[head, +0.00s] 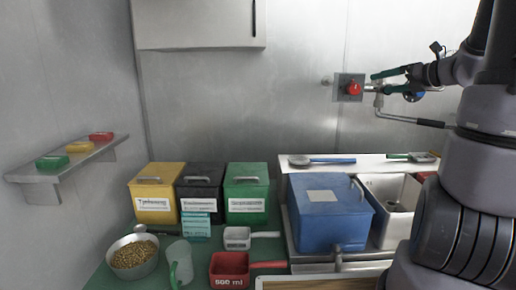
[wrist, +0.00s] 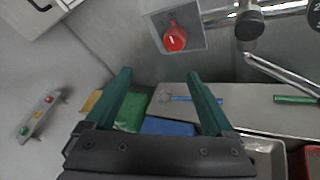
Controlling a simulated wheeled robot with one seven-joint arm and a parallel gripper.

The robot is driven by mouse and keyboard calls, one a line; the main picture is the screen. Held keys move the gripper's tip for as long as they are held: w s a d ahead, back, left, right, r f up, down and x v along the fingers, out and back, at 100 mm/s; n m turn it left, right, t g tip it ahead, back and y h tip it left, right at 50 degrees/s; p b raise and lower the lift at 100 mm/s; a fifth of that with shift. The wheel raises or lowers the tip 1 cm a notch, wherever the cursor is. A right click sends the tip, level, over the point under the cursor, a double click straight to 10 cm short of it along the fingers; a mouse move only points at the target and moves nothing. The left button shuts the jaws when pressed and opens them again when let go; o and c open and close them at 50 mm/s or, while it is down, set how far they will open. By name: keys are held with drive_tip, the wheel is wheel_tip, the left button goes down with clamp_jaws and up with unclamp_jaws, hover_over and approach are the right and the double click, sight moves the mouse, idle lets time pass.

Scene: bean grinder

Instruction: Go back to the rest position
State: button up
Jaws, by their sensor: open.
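My gripper (head: 385,82) is raised at the right of the head view, near the back wall. Its two green fingers are spread apart and nothing shows between them as held. In the head view its fingers point left toward a red knob (head: 354,89) on a square wall plate. In the wrist view my gripper (wrist: 161,90) is open, and the red knob (wrist: 175,39) lies beyond the fingertips, apart from them. A metal pipe with a handle (head: 412,119) runs along the wall just below the gripper.
A blue box (head: 328,222) stands beside a white bin (head: 392,200). Yellow (head: 154,197), black (head: 197,190) and green (head: 246,196) lidded boxes stand to the left. A bowl of beans (head: 133,260), a clear jug (head: 180,263) and a red scoop (head: 229,270) are in front. A small shelf (head: 62,168) is at left.

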drive_tip(key=s+a+n+g+y, duration=0.1)
drive_tip(key=s+a+n+g, duration=0.3)
drive_tip(key=s+a+n, duration=0.5)
drive_tip(key=s+a+n+g+h, duration=0.1)
drive_tip(key=s+a+n+h, duration=0.2)
drive_tip(key=s+n, duration=0.4)
drive_tip(key=s+a+f+n+g+h, duration=0.1)
drive_tip(key=s+a+n+h, duration=0.2)
drive_tip(key=s+n, duration=0.5)
drive_tip(key=n, duration=0.8)
drive_tip(key=shift+a, duration=0.35)
